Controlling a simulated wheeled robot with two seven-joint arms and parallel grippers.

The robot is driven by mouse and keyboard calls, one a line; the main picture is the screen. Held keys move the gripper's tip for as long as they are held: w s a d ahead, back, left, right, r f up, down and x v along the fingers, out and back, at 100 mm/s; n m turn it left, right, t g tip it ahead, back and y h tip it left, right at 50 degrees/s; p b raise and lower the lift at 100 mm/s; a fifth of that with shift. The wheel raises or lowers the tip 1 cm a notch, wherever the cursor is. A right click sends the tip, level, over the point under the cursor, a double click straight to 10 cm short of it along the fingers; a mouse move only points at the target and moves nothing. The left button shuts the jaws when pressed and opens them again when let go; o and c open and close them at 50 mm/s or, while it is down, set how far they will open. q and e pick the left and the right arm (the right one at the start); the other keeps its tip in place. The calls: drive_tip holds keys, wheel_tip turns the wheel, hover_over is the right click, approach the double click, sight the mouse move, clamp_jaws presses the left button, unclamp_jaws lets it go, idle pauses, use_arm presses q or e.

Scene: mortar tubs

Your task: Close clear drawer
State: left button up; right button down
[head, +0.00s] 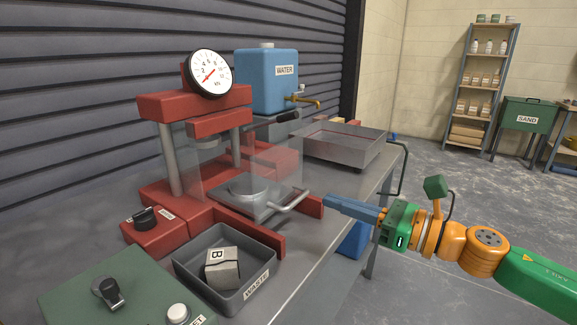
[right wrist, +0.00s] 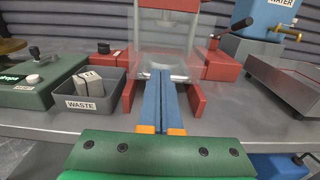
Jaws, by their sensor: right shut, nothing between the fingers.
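The clear drawer (head: 262,165) is a see-through box front on the red press (head: 150,190). It stands pulled out over the bench between two red rails, with a metal plate (head: 258,205) and a silver bar handle (head: 290,202) at its front. My right gripper (head: 328,203) is shut and empty, just in front of the drawer at the right rail's end in the head view. In the right wrist view, the shut blue fingers (right wrist: 160,75) point at the drawer's clear front (right wrist: 165,45) and hide part of the handle. I cannot tell whether they touch it. My left gripper is not in view.
A waste bin (head: 240,295) holding a grey block (head: 222,268) stands left of the drawer, near a green control box (head: 115,295). A metal tray (head: 345,142) and a blue water tank (head: 268,80) stand to the right and behind. The bench front strip is clear.

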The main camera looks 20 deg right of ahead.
sight(276, 182)
drive_tip(key=p+x, duration=0.7)
drive_tip(key=x, duration=0.3)
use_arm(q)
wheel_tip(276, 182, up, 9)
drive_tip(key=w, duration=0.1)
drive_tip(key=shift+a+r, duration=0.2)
use_arm(e)
drive_tip(key=shift+w+a+f, duration=0.1)
drive_tip(key=shift+w+a, duration=0.1)
use_arm(q)
drive_tip(key=shift+p, duration=0.3)
